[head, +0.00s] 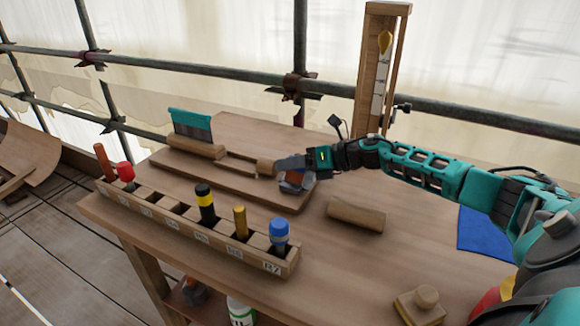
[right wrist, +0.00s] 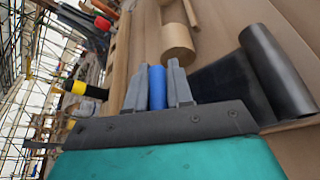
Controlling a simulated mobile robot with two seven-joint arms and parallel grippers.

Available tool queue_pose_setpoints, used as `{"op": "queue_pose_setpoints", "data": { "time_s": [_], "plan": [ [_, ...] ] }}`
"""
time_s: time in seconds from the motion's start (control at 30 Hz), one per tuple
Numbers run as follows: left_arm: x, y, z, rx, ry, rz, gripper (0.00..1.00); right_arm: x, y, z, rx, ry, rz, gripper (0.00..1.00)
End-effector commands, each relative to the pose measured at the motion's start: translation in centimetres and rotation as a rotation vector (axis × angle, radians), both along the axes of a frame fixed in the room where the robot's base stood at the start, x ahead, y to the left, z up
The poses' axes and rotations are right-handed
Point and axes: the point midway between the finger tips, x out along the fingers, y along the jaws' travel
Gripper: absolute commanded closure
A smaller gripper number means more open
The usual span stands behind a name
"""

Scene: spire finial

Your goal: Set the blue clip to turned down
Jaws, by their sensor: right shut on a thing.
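My right gripper (head: 283,165) is at the right end of a wooden board (head: 232,188) on the bench, beside a short wooden cylinder (head: 266,168). In the right wrist view, its two grey fingers (right wrist: 157,85) are shut on a blue piece, the blue clip (right wrist: 157,88). The clip stands between the fingers, and its lower part is hidden by the gripper body. In the head view the fingers and hand largely cover that spot, so the clip's angle cannot be told. My left gripper is not in view.
A wooden rack (head: 190,222) of tools with coloured ends stands along the bench's front edge, left of my arm. A tall wooden post (head: 366,80) stands behind.

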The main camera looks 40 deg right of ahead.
Motion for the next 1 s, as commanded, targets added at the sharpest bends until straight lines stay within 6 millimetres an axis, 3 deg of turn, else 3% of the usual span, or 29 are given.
{"op": "queue_pose_setpoints", "data": {
  "time_s": [0.33,0.37,0.57,0.83,1.0],
  "plan": [
    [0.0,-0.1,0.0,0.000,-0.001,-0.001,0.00,0.0,-0.1,0.0,0.001,0.002,-0.001,1.00],
    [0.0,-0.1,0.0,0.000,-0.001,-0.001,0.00,0.0,-0.1,0.0,0.001,0.002,-0.001,0.77],
    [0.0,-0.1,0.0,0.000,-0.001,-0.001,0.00,0.0,0.0,0.0,0.001,0.001,0.000,0.59],
    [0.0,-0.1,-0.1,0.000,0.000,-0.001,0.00,-0.1,-0.1,0.0,0.000,0.002,0.000,0.59],
    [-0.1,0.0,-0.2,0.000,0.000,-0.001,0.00,-1.2,-1.1,0.3,-0.001,0.004,-0.002,0.59]
  ]
}}
